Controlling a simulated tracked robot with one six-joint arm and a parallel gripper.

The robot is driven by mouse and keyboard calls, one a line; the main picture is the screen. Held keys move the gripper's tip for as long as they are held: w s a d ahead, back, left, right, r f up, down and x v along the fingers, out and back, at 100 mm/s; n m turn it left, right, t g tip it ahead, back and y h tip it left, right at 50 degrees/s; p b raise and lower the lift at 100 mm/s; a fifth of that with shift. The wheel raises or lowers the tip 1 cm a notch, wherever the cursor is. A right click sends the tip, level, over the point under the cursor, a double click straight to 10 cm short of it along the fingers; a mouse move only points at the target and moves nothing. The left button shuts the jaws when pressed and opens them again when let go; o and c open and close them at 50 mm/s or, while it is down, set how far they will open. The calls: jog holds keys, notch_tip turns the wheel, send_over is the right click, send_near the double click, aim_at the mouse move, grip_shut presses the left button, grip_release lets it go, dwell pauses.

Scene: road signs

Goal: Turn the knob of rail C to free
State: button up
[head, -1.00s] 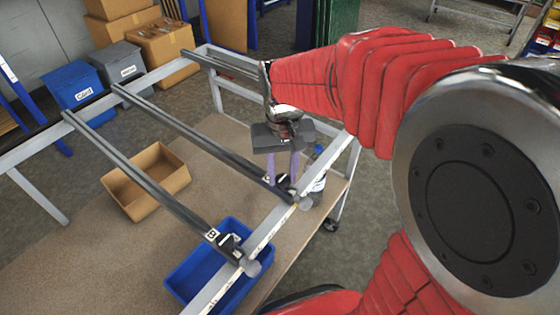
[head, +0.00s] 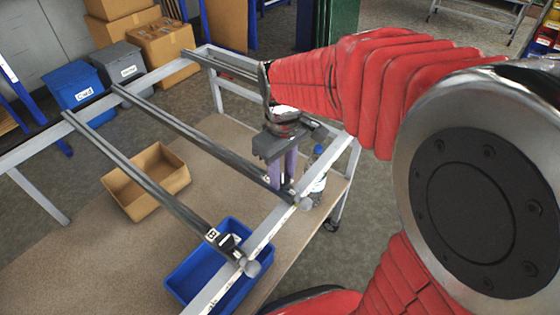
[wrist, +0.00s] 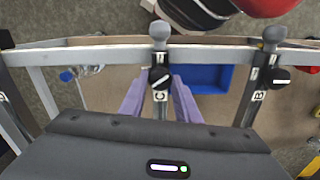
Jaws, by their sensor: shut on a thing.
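Rail C (head: 205,139) is a dark bar; its end is at the front beam of the pale metal frame. The wrist view shows its white C label (wrist: 160,96) and, above it, a small black knob (wrist: 160,76) with a slanted white line. My gripper (head: 285,187) points down over that end of the rail, and its purple fingers close on the knob. In the wrist view the fingers of my gripper (wrist: 159,82) lie either side of rail and knob. In the head view they mostly hide the knob. The free mark cannot be read.
Rail B (head: 150,182) runs parallel in front, with its own black knob (head: 229,241). A blue bin (head: 178,281) and an open cardboard box (head: 148,183) stand on the bench below. A bottle (head: 318,170) stands just right of my gripper.

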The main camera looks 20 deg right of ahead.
aim_at(282, 178)
jog(key=n, duration=0.5)
jog(key=shift+n, duration=0.3)
jog(key=n, duration=0.5)
dwell(0.4)
jog(key=o, duration=1)
jog(key=shift+o, duration=0.2)
jog(key=shift+r, duration=0.1)
notch_tip(282, 178, up, 14)
jog(key=shift+f, duration=0.25)
